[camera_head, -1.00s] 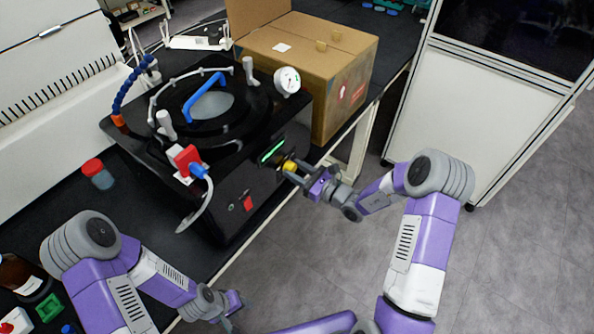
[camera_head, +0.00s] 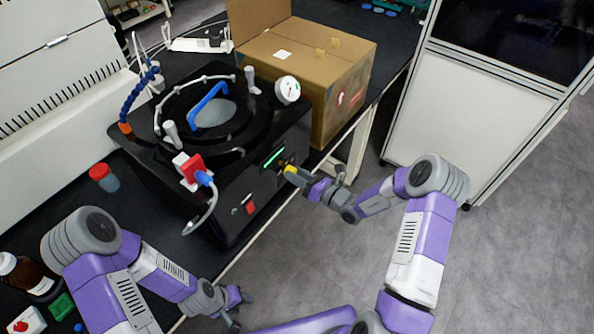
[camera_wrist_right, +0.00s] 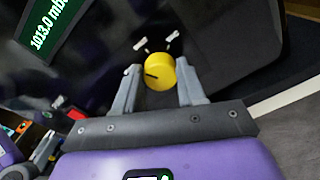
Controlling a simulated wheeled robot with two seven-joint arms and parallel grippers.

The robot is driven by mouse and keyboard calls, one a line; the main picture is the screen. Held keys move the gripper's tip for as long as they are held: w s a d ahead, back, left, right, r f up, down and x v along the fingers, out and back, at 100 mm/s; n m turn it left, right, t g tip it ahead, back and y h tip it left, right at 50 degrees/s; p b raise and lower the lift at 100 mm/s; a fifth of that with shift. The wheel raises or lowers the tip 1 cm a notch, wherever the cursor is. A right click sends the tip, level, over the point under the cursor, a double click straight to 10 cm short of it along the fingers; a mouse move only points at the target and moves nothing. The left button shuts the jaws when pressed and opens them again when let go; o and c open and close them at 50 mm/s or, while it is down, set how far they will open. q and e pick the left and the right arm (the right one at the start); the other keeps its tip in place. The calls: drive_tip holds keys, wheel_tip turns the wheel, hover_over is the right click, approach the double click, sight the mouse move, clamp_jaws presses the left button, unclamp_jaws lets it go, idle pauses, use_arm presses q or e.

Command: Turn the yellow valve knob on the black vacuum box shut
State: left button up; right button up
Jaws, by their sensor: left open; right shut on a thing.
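The black vacuum box (camera_head: 232,205) stands on the dark bench with its front panel facing the aisle. Its yellow valve knob (camera_head: 290,170) is on that front, right of the lit green display. In the right wrist view the knob (camera_wrist_right: 161,72) shows a dark pointer mark aimed to the left. My right gripper (camera_head: 299,177) is shut on the knob, with its two fingers (camera_wrist_right: 158,82) on either side. My left gripper (camera_head: 238,306) is open, low in front of the bench, away from the box.
A green display (camera_wrist_right: 48,28) reads 1013.0. A cardboard box (camera_head: 318,62) stands right behind the vacuum box. A red-capped jar (camera_head: 104,178) and a brown bottle (camera_head: 30,275) are at left. The grey floor (camera_head: 325,260) in front is open.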

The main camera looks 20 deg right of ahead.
drive_tip(key=m+p, duration=0.3)
drive_tip(key=m, duration=0.2)
drive_tip(key=shift+m, duration=0.4)
idle(0.3)
drive_tip(key=o, duration=1.1)
drive_tip(key=shift+c, duration=0.2)
drive_tip(key=shift+d, duration=0.1)
drive_tip(key=v, duration=0.7)
drive_tip(key=shift+s+p, duration=0.25)
drive_tip(key=shift+p, duration=0.05)
